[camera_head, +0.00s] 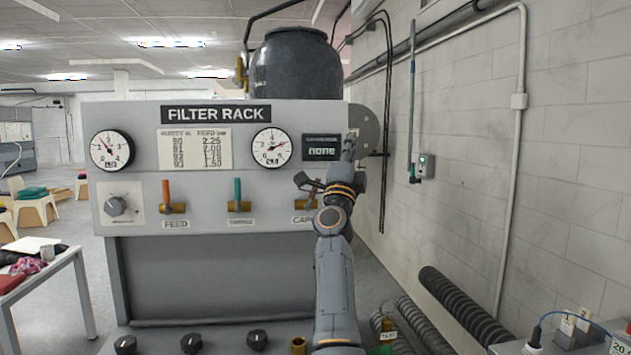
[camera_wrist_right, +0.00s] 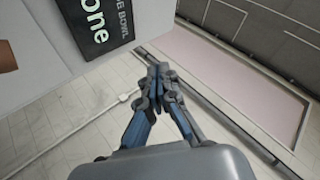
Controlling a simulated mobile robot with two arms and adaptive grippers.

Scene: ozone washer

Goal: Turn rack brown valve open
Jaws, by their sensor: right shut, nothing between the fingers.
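The filter rack (camera_head: 140,216) is a grey panel with three lever valves in a row. The right-hand valve (camera_head: 312,200), above a partly covered label starting "CAP", has a brown lever that looks roughly upright. My right wrist partly hides this valve. My right gripper (camera_head: 349,146) is shut and empty, pointing up past the panel's right edge, beside the small display. In the right wrist view its closed fingers (camera_wrist_right: 158,78) are clear of the panel, and a brown piece, apparently the lever (camera_wrist_right: 6,57), shows at the left edge. My left gripper is out of view.
The FEED valve (camera_head: 167,196) has an orange-brown upright lever; the middle valve (camera_head: 238,195) has a teal upright lever. The display (camera_head: 322,147) reads "none". Two gauges and a knob (camera_head: 116,206) are on the panel. A block wall (camera_head: 480,130) stands to the right.

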